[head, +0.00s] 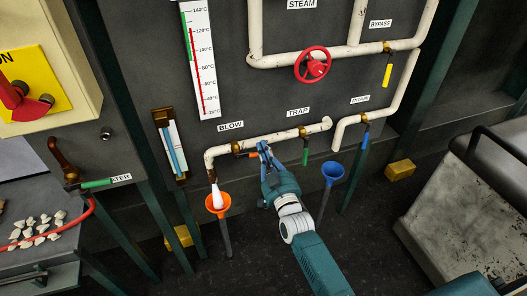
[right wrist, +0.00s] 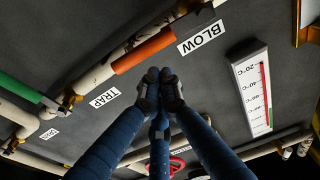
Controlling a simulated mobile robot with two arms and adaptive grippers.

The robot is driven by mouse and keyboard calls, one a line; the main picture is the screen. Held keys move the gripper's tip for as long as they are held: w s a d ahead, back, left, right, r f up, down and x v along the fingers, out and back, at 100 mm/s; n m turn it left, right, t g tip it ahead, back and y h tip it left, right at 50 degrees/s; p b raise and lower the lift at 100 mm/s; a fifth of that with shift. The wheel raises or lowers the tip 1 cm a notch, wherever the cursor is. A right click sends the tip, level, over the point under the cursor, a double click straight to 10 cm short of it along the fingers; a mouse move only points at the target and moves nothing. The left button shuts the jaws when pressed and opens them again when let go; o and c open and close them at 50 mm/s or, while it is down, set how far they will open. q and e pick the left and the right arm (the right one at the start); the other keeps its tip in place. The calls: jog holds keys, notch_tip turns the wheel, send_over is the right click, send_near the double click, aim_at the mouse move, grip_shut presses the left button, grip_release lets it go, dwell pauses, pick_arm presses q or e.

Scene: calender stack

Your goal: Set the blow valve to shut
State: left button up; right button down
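The blow valve sits on the white pipe under the BLOW label (head: 230,127). It has a brass body (head: 236,148) and an orange lever (head: 254,155). The lever (right wrist: 143,52) lies along the pipe in the right wrist view. A white plume (head: 217,196) comes from the pipe's open end into an orange funnel (head: 218,206). My right gripper (head: 264,148) is at the lever's free end in the head view. In the right wrist view its fingertips (right wrist: 160,88) are together with nothing seen between them, beside the lever. Contact cannot be told. My left gripper is out of view.
To the right are the TRAP valve with a green lever (head: 306,156) hanging down, a blue funnel (head: 332,172) and a blue lever (head: 365,138). A red handwheel (head: 312,65) and a thermometer scale (head: 201,70) are above. Yellow blocks (head: 400,169) lie on the floor.

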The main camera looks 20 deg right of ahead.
jog(key=shift+s+f, duration=0.15)
jog(key=shift+f, duration=0.35)
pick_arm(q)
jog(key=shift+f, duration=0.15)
pick_arm(e)
jog(key=shift+f+m, duration=0.25)
jog(key=shift+m, duration=0.25)
